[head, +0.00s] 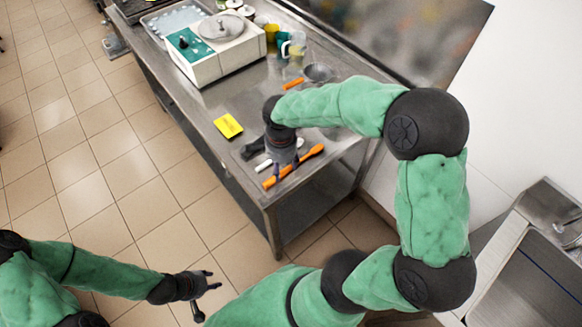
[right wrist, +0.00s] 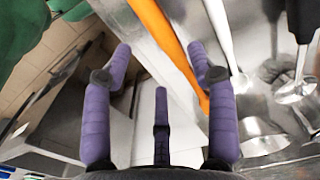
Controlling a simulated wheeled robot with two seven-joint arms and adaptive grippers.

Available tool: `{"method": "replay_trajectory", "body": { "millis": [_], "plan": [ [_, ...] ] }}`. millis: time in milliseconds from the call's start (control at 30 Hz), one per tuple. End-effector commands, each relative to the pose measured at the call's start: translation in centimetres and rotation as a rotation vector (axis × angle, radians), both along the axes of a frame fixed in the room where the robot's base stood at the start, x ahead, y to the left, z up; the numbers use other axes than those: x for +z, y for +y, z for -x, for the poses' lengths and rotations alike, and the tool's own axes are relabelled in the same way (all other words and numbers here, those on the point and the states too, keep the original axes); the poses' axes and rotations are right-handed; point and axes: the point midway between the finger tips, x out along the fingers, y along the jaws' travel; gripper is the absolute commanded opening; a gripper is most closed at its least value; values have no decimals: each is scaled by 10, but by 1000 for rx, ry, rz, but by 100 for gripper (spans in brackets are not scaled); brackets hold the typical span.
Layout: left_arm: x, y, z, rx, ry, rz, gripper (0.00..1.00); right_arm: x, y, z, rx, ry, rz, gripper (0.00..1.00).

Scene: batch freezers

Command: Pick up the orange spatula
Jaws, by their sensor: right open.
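The orange spatula (head: 311,154) lies on the metal table near its front right end, partly hidden by my right gripper. In the right wrist view its long orange shaft (right wrist: 168,42) runs from the top edge down to my right-hand finger. My right gripper (head: 283,160) is just above the table at the spatula. It is open, and its purple fingers (right wrist: 160,55) are spread with nothing gripped between them. My left gripper (head: 207,287) is away from the table over the floor, with its fingers spread and empty.
A white utensil (right wrist: 220,30) lies beside the spatula. A yellow card (head: 228,126) lies to the left. A ladle with an orange handle (head: 293,83), cups and a white machine (head: 225,55) stand further back. A sink (head: 540,275) is at the right.

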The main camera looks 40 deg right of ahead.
Motion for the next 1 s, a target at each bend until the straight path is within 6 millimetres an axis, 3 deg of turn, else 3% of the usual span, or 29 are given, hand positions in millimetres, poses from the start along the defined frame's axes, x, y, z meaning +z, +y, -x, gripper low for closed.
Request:
{"method": "replay_trajectory", "body": {
  "millis": [300, 533, 567, 733, 767, 1000],
  "plan": [
    [-14, 0, 0, 0, 0, 0, 40, -43, -2, -4, 0, 2, -1, 58],
    [-13, 0, 0, 0, 0, 0, 40, -44, -2, -4, 0, 0, -1, 58],
    [-13, 0, 0, 0, 0, 0, 40, -43, -2, -4, 0, 0, -1, 52],
    [-13, 0, 0, 0, 0, 0, 40, -43, -2, -4, 0, 0, -1, 4],
    [-13, 0, 0, 0, 0, 0, 40, -43, -2, -4, 0, 0, -1, 0],
    [-13, 0, 0, 0, 0, 0, 40, -43, -2, -4, 0, 0, -1, 0]
  ]
}}
